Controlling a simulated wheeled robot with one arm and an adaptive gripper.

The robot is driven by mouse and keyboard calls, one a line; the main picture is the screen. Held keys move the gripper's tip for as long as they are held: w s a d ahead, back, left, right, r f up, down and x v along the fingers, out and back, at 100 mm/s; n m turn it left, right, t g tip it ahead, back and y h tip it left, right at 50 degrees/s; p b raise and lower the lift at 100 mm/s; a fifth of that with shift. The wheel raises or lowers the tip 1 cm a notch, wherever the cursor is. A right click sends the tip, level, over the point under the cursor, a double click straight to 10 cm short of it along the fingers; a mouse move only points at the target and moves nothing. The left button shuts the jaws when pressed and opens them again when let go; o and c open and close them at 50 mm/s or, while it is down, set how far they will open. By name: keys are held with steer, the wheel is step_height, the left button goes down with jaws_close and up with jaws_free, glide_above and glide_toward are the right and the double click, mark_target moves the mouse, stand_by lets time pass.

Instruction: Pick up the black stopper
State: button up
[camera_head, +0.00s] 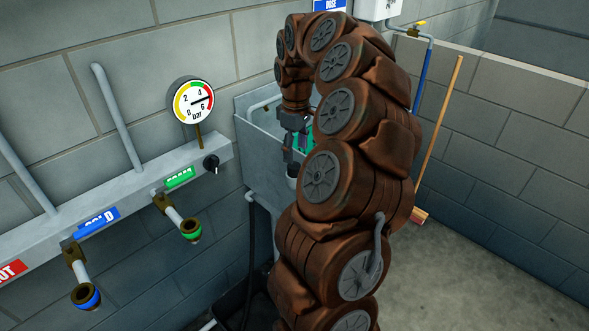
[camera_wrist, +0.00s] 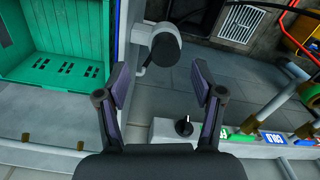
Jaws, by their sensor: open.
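A dark round piece, which looks like the black stopper (camera_wrist: 165,48), shows in the wrist view on a pale fitting at the sink's edge. It lies just beyond my fingertips, roughly centred between them. In the head view a small dark-topped fitting (camera_head: 292,171) shows below my gripper (camera_head: 293,145). My gripper also shows in the wrist view (camera_wrist: 160,82), with its two fingers spread wide and nothing between them. The gap to the stopper is hard to judge. In the head view my arm hides much of the sink.
The grey sink (camera_head: 246,120) holds a green crate (camera_wrist: 75,73). The wall pipe panel (camera_head: 130,192) carries taps, a black knob (camera_head: 211,163) and a gauge (camera_head: 191,100). A floor grate (camera_wrist: 241,23) and a red hose (camera_wrist: 290,10) lie beyond. A broom (camera_head: 440,130) leans at right.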

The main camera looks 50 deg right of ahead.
mark_target(294, 165)
steer(key=shift+a+f+p, duration=0.25)
steer(key=shift+f+p, duration=0.45)
steer(key=shift+f, duration=0.4)
steer(key=shift+a+f+p, duration=0.1)
steer(key=shift+f+p, duration=0.55)
steer(key=shift+f, duration=1.1)
steer(key=c, duration=1.1)
steer(key=shift+c, duration=0.2)
